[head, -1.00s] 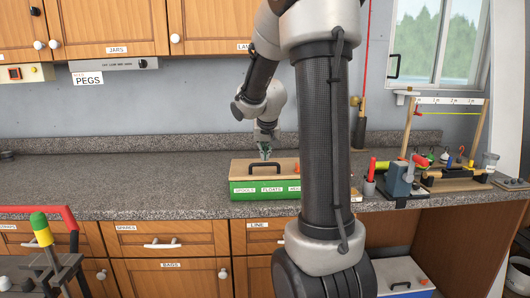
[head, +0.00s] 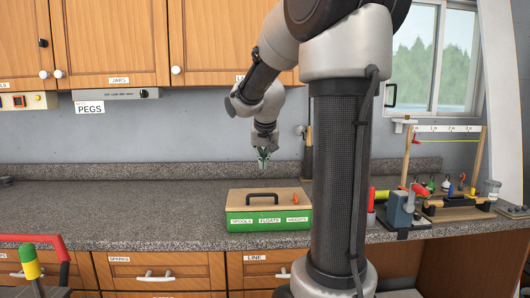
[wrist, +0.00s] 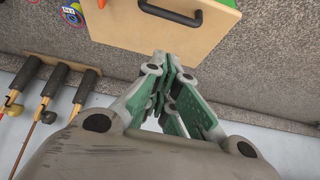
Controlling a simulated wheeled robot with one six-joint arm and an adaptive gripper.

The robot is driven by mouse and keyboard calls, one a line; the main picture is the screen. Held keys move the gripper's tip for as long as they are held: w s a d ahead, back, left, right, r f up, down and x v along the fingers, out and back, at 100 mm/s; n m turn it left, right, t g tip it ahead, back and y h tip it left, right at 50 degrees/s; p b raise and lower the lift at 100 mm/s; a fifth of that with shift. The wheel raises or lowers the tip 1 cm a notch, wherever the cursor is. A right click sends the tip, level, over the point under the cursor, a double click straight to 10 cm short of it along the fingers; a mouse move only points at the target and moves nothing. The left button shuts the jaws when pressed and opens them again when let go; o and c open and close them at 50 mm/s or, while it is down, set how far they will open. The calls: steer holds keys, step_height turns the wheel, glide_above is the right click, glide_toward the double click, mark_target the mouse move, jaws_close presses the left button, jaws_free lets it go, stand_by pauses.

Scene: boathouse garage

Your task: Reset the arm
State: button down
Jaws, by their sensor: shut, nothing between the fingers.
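My gripper (head: 263,160) hangs from my arm above the countertop, fingers pointing down, a little above and behind a green box with a wooden lid (head: 270,219). It is apart from the box. In the wrist view my gripper's green-padded fingers (wrist: 170,85) are together with nothing between them. The box's wooden lid (wrist: 130,25) and black handle (wrist: 170,15) show at the top of that view. The box bears labels reading SPOOLS, FLOATS and WEIGHTS. My arm hides part of the counter to the box's right.
The granite counter (head: 130,215) is clear left of the box. A grey vise (head: 402,210) and a wooden rack with small coloured items (head: 455,208) stand to the right. Wooden cabinets (head: 110,40) hang above.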

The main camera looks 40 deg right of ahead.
steer(key=v, duration=0.4)
steer(key=s+a+f+n+y, duration=0.1)
steer(key=s+a+f+n, duration=0.1)
steer(key=s+a, duration=0.3)
steer(key=s+a+f+n+y, duration=0.1)
steer(key=s+a+f+n, duration=0.1)
steer(key=s, duration=0.8)
steer(key=s+a+f+n+g+y, duration=0.1)
steer(key=s+a+f+n, duration=0.1)
steer(key=s+a+f, duration=0.2)
steer(key=s+a, duration=0.3)
steer(key=shift+s+a+n, duration=0.35)
steer(key=shift+s+n, duration=0.05)
steer(key=shift+a+f, duration=0.1)
stand_by(0.4)
